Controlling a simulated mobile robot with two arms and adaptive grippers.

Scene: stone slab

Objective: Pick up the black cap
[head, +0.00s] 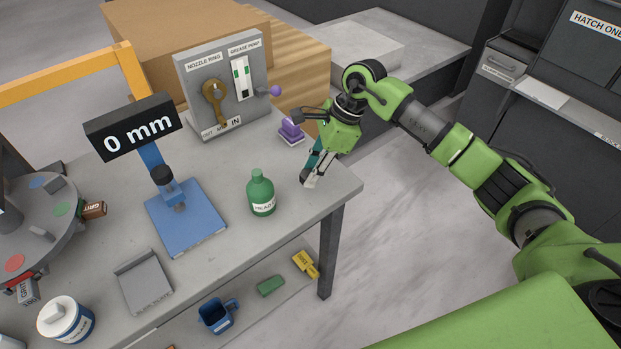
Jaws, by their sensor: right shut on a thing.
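My right gripper (309,179) points down at the right end of the grey table, its fingertips low over the tabletop near the corner. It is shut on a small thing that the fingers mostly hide. A teal strip shows along the fingers, and I cannot tell whether it belongs to the held thing. I cannot make out a loose black cap for sure. A black rounded piece (162,174) sits on top of the blue gauge stand (186,238), left of the gripper. My left gripper is not in view.
A green bottle (261,195) stands left of my right gripper. A purple block (291,131) is just behind it. A grey panel (190,68) stands at the back. A grey tray (143,283), a white jar (65,319) and a round turntable (68,235) are to the left.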

